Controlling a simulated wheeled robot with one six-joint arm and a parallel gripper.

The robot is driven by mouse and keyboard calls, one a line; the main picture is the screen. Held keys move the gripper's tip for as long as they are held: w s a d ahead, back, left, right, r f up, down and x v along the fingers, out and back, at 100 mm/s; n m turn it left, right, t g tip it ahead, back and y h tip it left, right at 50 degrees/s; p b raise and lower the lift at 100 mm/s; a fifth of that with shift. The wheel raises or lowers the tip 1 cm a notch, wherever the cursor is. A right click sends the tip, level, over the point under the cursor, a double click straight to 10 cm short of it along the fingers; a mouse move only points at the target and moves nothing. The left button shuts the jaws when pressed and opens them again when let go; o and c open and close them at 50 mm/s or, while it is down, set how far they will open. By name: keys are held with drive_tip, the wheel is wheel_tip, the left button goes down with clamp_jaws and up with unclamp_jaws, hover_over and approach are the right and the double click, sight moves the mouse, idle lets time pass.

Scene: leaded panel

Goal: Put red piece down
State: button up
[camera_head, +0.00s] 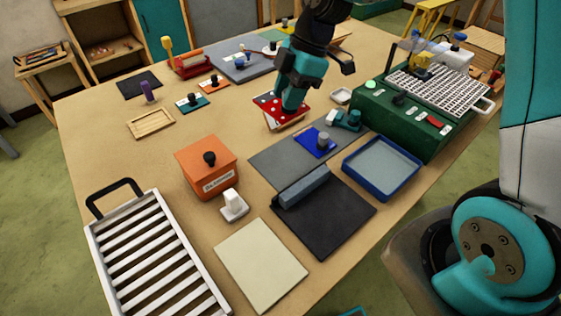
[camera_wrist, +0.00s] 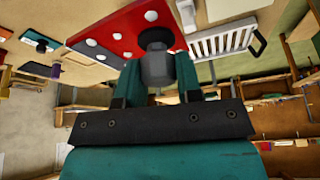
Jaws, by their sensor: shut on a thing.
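The red piece (camera_head: 267,104) is a flat red plate with white dots, below my gripper (camera_head: 290,108) near the middle of the table. In the wrist view the red piece (camera_wrist: 115,25) stretches to the upper left, with a dark knob and grey stem on it. My gripper (camera_wrist: 160,75) is shut on this grey stem, with one teal finger on each side. A pale wooden edge shows under the red piece in the head view; whether the piece touches it I cannot tell. The gripper hides part of the piece.
A grey mat (camera_head: 270,160) with a blue knobbed piece (camera_head: 312,148) lies in front. An orange box (camera_head: 200,165), a blue tray (camera_head: 365,190) and a green machine (camera_head: 375,110) stand around it. A wooden frame (camera_head: 135,132) lies left, with bare table between.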

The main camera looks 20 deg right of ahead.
wheel_tip(320, 180, down, 20)
drive_tip(key=p, duration=0.4)
drive_tip(key=shift+a+r+p, duration=0.1)
drive_tip(key=shift+r+p, duration=0.05)
drive_tip(key=shift+p, duration=0.15)
drive_tip(key=o, duration=0.9)
